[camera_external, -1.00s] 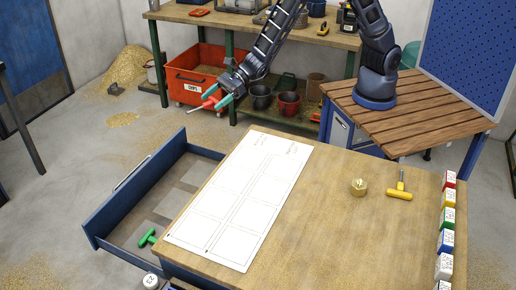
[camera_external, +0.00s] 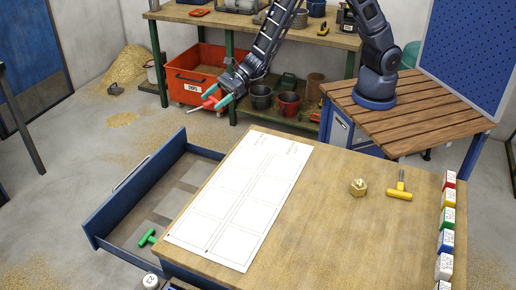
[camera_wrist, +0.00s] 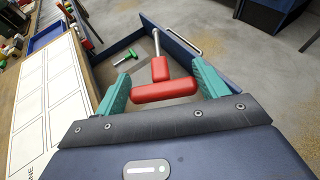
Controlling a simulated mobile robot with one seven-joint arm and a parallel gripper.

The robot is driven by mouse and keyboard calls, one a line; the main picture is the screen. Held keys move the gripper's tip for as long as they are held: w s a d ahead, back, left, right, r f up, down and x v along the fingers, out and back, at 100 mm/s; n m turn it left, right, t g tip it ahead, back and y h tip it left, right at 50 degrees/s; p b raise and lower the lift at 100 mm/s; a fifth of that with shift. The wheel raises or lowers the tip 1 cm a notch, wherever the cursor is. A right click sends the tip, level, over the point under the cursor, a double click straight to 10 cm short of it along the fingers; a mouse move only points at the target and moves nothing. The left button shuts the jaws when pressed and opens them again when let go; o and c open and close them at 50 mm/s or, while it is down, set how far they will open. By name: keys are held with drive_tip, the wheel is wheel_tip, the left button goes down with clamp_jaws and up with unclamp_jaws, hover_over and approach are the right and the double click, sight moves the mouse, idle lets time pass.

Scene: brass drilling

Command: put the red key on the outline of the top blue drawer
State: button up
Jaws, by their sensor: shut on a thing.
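My gripper (camera_external: 219,101) is shut on the red key (camera_wrist: 163,89), a T-handled tool with a silver shank. The teal fingers hold the ends of its red crossbar, and the shank points away from the wrist. The gripper is in the air, beyond the far end of the blue drawer (camera_external: 106,211). That drawer is pulled out at the left of the wooden bench and has paler patches on its floor. A green key (camera_external: 147,237) lies in it near the front; it also shows in the wrist view (camera_wrist: 126,57).
A white sheet of outlined boxes (camera_external: 240,195) lies on the bench top (camera_external: 330,210). A brass hex piece (camera_external: 358,187) and a yellow key (camera_external: 400,188) lie to its right. Colored labelled blocks (camera_external: 447,220) line the right edge. A red bin (camera_external: 192,78) stands behind.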

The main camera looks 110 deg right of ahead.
drive_tip(key=shift+a, duration=0.1)
drive_tip(key=a+r+n+g+y, duration=0.1)
drive_tip(key=a+n+y, duration=0.1)
drive_tip(key=a, duration=0.7)
drive_tip(key=a+r+n+g+y, duration=0.1)
drive_tip(key=a+r+n+y, duration=0.1)
drive_tip(key=a, duration=0.8)
wheel_tip(320, 180, up, 9)
drive_tip(key=n+g+y, duration=0.5)
drive_tip(key=n+g, duration=0.6)
hover_over(363, 222)
wheel_tip(363, 222, down, 20)
drive_tip(key=shift+a+r, duration=0.1)
drive_tip(key=o, duration=1)
drive_tip(key=shift+o, duration=0.2)
